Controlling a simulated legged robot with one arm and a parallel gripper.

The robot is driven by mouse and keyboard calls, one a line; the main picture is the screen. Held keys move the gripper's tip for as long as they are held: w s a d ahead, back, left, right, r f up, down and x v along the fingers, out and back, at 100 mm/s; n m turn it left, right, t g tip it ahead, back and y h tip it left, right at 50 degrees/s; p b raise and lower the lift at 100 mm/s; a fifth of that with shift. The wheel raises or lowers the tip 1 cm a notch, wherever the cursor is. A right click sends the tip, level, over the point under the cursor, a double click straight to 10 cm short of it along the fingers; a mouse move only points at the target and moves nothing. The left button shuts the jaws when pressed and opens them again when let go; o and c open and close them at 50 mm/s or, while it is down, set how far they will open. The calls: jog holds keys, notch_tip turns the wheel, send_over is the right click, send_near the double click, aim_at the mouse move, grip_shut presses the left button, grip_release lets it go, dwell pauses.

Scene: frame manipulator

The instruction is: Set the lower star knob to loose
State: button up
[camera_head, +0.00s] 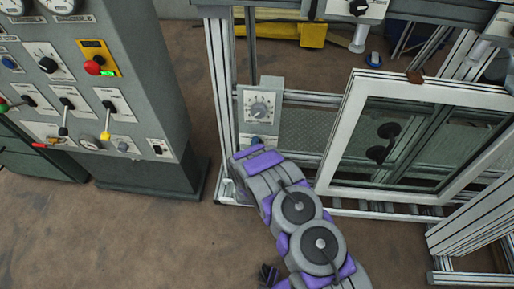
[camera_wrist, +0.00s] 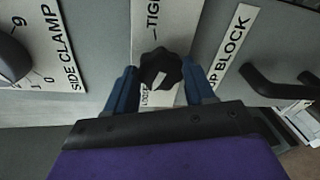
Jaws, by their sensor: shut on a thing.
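In the wrist view a black star knob (camera_wrist: 161,68) with a white pointer mark sits in front of a white label plate (camera_wrist: 163,22). The plate reads "TIGHT", partly cut off, at the top; a smaller word below is half hidden by the knob. My gripper (camera_wrist: 162,82) has its blue fingers on both sides of the knob and is shut on it. In the head view my arm reaches to the lower part of a grey panel (camera_head: 246,128) on the frame. There my arm hides the fingers, and I cannot make out the gripped knob clearly.
A "SIDE CLAMP" dial (camera_wrist: 10,62) is left of the knob in the wrist view, and a black handle (camera_wrist: 285,85) is right. In the head view a framed glass door (camera_head: 345,130) stands right of my arm and a control cabinet (camera_head: 140,80) left. Open floor (camera_head: 110,240) lies front left.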

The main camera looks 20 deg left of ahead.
jog(key=shift+s+d+f+n, duration=0.1)
jog(key=shift+d+f+n, duration=0.05)
jog(key=shift+f+n, duration=0.2)
dwell(0.3)
jog(key=o, duration=1)
jog(key=shift+r, duration=0.1)
jog(key=shift+o, duration=0.2)
jog(key=p+v, duration=0.3)
jog(key=v, duration=1.4)
jog(key=shift+s+r, duration=0.1)
jog(key=shift+r, duration=0.05)
